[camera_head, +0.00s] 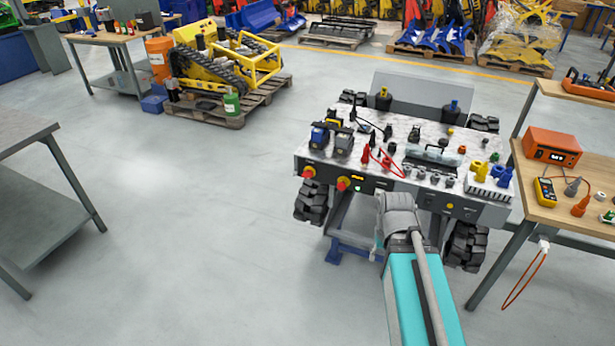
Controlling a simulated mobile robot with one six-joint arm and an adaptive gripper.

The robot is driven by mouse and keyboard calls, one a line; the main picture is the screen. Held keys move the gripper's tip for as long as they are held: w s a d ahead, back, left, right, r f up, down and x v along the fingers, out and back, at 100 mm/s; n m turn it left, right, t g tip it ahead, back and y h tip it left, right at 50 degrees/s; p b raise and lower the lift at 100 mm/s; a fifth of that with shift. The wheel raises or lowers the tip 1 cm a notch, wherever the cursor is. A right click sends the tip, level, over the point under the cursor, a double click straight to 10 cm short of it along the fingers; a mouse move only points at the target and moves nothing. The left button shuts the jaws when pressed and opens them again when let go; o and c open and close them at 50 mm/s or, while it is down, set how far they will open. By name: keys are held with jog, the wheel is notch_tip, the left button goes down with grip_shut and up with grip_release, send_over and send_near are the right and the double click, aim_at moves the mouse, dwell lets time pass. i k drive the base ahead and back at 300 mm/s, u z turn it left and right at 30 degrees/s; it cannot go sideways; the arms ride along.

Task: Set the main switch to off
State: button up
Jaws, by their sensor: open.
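Two red controls with yellow backing sit at the panel's left: a left red control (308,172) and a right red control (343,184). I cannot tell which is the main switch, nor read its setting. A small green spot (358,189) shows just right of them. My teal arm rises from the bottom edge to a grey joint in front of the panel, right of both controls. My gripper cannot be made out; the arm seems to hide it.
Connectors, cables and blue and yellow parts crowd the carrier's top. A wooden bench (575,180) with an orange device (552,146) stands close at right. A grey table (25,135) stands at left. The floor (210,220) between table and carrier is clear.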

aim_at(309, 174)
jog(key=u, duration=0.05)
jog(key=i, duration=1)
jog(key=z, duration=0.05)
